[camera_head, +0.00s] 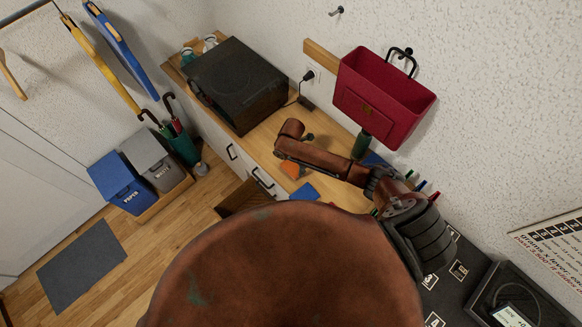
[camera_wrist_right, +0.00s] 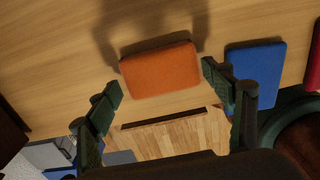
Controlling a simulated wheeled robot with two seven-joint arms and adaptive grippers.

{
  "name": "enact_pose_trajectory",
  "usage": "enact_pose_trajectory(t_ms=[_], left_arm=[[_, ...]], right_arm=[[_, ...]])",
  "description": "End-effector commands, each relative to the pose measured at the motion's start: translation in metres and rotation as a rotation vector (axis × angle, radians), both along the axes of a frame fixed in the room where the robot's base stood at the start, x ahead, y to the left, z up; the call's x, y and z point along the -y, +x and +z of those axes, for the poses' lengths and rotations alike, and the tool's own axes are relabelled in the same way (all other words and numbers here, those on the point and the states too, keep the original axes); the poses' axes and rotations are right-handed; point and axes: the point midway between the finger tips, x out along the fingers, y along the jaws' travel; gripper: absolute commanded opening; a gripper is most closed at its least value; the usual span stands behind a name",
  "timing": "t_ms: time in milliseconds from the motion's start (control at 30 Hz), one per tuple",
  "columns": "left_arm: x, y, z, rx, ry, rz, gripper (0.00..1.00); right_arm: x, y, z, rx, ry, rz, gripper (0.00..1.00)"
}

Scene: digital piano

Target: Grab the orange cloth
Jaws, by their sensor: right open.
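The orange cloth (camera_wrist_right: 160,70) lies as a thick, folded rectangle on the wooden counter, close to its front edge. It also shows in the head view (camera_head: 293,170), partly covered by my right arm. My right gripper (camera_wrist_right: 161,80) is open and empty. In the right wrist view its two dark green fingers stand apart, with the cloth framed between and beyond them. I cannot tell the exact gap to the cloth. In the head view the right gripper is mostly hidden beneath the arm. My left gripper is in neither view.
A blue cloth (camera_wrist_right: 255,71) lies to the right of the orange one, and a red one (camera_wrist_right: 314,58) at the edge. A black appliance (camera_head: 236,84) stands on the counter (camera_head: 262,136). A red bin (camera_head: 380,95) hangs on the wall. Blue and grey bins stand on the floor.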

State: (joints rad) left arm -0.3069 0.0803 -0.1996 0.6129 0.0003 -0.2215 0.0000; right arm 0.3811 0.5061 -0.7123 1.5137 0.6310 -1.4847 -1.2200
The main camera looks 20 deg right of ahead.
Motion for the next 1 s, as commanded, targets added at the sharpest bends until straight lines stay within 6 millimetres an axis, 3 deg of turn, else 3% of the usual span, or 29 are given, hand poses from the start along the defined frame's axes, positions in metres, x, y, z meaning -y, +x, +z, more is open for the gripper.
enact_pose_trajectory(t_ms=[233,433,1000], left_arm=[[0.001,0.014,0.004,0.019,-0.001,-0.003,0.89],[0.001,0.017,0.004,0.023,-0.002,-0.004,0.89],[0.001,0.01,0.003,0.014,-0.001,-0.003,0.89]], right_arm=[[0.0,0.0,-0.024,0.0,-0.001,0.0,0.93],[0.0,0.0,-0.024,0.0,-0.001,0.001,0.93],[-0.001,0.0,-0.024,0.0,-0.001,0.002,0.54]])
